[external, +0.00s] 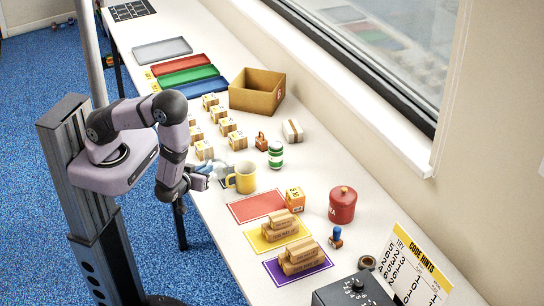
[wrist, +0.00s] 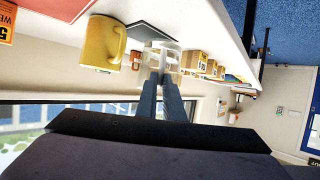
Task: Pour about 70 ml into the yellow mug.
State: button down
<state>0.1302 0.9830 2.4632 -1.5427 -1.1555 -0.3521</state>
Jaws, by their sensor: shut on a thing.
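The yellow mug (external: 246,179) stands upright on the white table, its handle toward my arm. In the wrist view, which is turned over, the mug (wrist: 100,44) is left of my fingers. My gripper (external: 205,170) is at the table's near edge, just left of the mug. In the wrist view my gripper (wrist: 161,76) is shut on a clear container (wrist: 158,52). The container is beside the mug, apart from it in the wrist view. I cannot make out its liquid level. No liquid is seen flowing.
Small cartons (external: 238,141) stand in rows behind the mug, near a green-and-white can (external: 275,155). A red mat (external: 257,206), an orange box (external: 295,199) and a red canister (external: 342,204) are on the front side. An open cardboard box (external: 257,97) is farther back.

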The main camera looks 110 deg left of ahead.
jog(key=shift+s+d+f+m+t, duration=0.1)
jog(key=shift+s+d+m+t, duration=0.15)
jog(key=shift+s, duration=0.3)
jog(key=shift+s+d+m+t, duration=0.15)
jog(key=shift+s+d+t, duration=0.1)
jog(key=shift+s, duration=0.3)
jog(key=shift+w+b, duration=0.15)
jog(key=shift+b, duration=0.25)
jog(key=w+r+m+g+y+p, duration=0.1)
jog(key=w+r+m+g, duration=0.4)
jog(key=w+m, duration=0.2)
jog(key=shift+w+d+r+m+g+y, duration=0.2)
jog(key=shift+w+r+m+g+y, duration=0.1)
jog(key=shift+w+g, duration=0.1)
jog(key=shift+w+r+m, duration=0.1)
jog(key=shift+w+m, duration=0.1)
jog(key=shift+m, duration=0.3)
jog(key=shift+b, duration=0.5)
